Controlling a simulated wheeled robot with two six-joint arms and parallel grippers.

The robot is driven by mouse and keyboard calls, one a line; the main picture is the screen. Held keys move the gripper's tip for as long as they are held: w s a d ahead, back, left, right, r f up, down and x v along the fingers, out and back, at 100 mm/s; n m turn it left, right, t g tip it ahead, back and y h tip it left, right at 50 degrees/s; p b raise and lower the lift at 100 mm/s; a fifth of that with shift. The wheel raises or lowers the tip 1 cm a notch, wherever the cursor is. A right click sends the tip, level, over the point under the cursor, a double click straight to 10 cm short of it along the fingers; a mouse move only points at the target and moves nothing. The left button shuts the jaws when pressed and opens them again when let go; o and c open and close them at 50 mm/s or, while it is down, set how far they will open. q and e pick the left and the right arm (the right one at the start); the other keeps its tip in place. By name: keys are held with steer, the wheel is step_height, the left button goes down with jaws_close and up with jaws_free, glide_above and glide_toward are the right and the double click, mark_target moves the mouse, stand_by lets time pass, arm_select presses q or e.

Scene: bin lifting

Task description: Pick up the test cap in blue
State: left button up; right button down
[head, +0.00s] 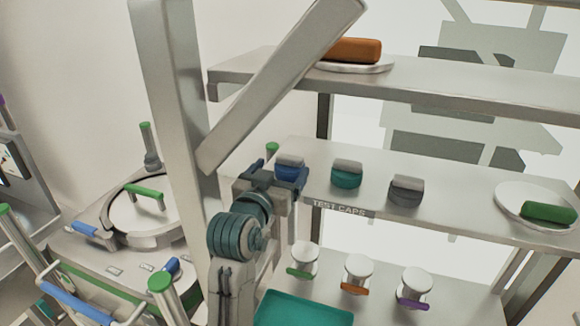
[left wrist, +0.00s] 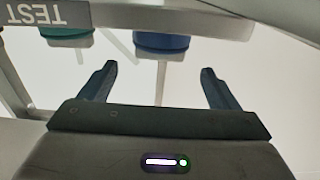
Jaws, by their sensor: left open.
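The blue test cap (head: 289,170), with a grey top, sits at the left end of the middle shelf marked TEST CAPS. My left gripper (head: 277,177) is open right in front of it and partly covers it in the head view. In the left wrist view, the blue cap (left wrist: 161,42) shows beyond the gap between the open fingers of the left gripper (left wrist: 160,84). The fingers look apart from the cap, and nothing is between them. My right gripper is not in view.
A teal cap (head: 346,175) and a dark grey cap (head: 406,191) stand to the right on the middle shelf (head: 450,215). A plate (head: 507,203) with a green object is farther right. The upper shelf (head: 460,97) overhangs. White-topped jars and a teal tray (head: 303,309) are below.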

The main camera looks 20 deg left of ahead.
mark_target(288, 160)
arm_select(q)
steer(key=shift+w, duration=0.5)
steer(key=shift+w+d, duration=0.15)
steer(key=shift+w, duration=2.65)
steer(key=shift+s, duration=0.15)
steer(key=c, duration=1)
steer(key=shift+c, duration=0.5)
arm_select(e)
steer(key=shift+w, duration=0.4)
